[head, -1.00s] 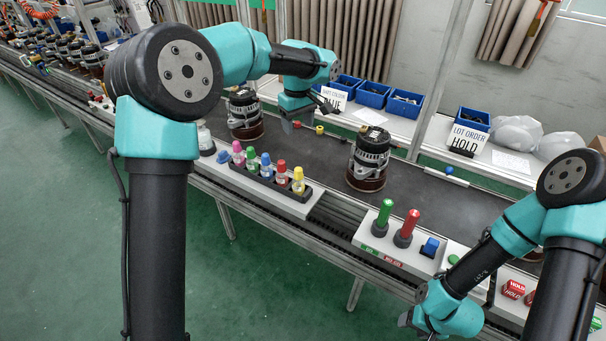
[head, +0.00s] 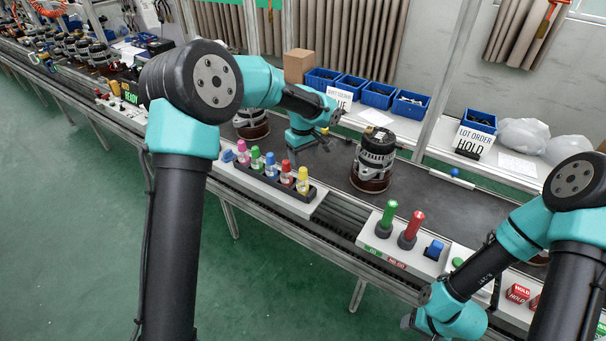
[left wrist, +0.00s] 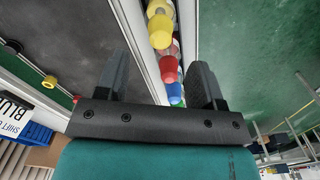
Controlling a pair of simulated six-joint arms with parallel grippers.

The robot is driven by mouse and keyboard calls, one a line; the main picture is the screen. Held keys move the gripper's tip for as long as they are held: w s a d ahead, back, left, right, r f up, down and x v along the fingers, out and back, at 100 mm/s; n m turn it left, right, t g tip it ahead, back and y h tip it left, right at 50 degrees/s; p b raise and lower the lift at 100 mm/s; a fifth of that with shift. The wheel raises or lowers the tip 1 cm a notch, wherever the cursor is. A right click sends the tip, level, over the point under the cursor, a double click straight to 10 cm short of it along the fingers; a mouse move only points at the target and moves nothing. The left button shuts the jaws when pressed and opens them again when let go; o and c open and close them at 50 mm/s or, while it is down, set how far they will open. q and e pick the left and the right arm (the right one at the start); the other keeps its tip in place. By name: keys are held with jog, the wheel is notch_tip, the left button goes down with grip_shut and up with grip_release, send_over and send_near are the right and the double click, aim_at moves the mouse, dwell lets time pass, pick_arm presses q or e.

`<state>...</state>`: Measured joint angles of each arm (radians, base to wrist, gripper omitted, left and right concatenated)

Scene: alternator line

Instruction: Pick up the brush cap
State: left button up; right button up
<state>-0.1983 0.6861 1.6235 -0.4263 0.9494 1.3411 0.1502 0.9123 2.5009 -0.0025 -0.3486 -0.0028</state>
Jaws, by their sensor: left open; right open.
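A rack (head: 245,182) at the line's front edge holds several small bottles with coloured caps, including a red cap (head: 287,166) and a yellow cap (head: 303,173). I cannot tell which piece is the brush cap. My left gripper (head: 308,162) is open and empty, over the belt just behind the rack's right end. In the left wrist view, the yellow cap (left wrist: 160,31) and red cap (left wrist: 169,70) appear between the open fingers (left wrist: 162,72), apart from them.
An alternator (head: 374,155) stands on the belt right of my left gripper, with another (head: 251,125) behind it to the left. A green post (head: 387,216) and red post (head: 411,226) stand at the front edge. Blue bins (head: 377,95) line the back shelf.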

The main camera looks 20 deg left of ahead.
aim_at(303, 168)
pick_arm(q)
jog(key=shift+f, duration=0.4)
jog(key=shift+f, duration=2.6)
jog(key=c, duration=1)
jog(key=shift+r, duration=0.15)
